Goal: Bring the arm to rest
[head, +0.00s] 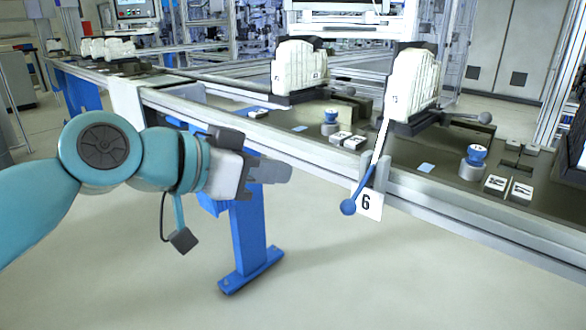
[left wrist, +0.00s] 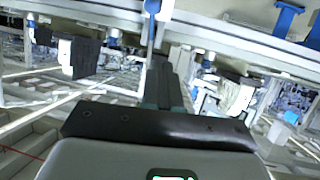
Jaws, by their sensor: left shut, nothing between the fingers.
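My left arm comes in from the left in the head view, and its gripper (head: 283,171) hangs in front of the pallet line's near rail. The fingers are together and hold nothing. In the left wrist view the shut fingers (left wrist: 160,65) point up the picture, under the rail. My right gripper does not show in either view.
The pallet line (head: 440,205) runs from the far left to the near right. White block-like parts (head: 300,66) (head: 413,78) stand on it. A lever with a blue knob (head: 348,207) sticks out beside sign 6 (head: 369,203). A blue leg (head: 248,240) stands below; the floor nearby is clear.

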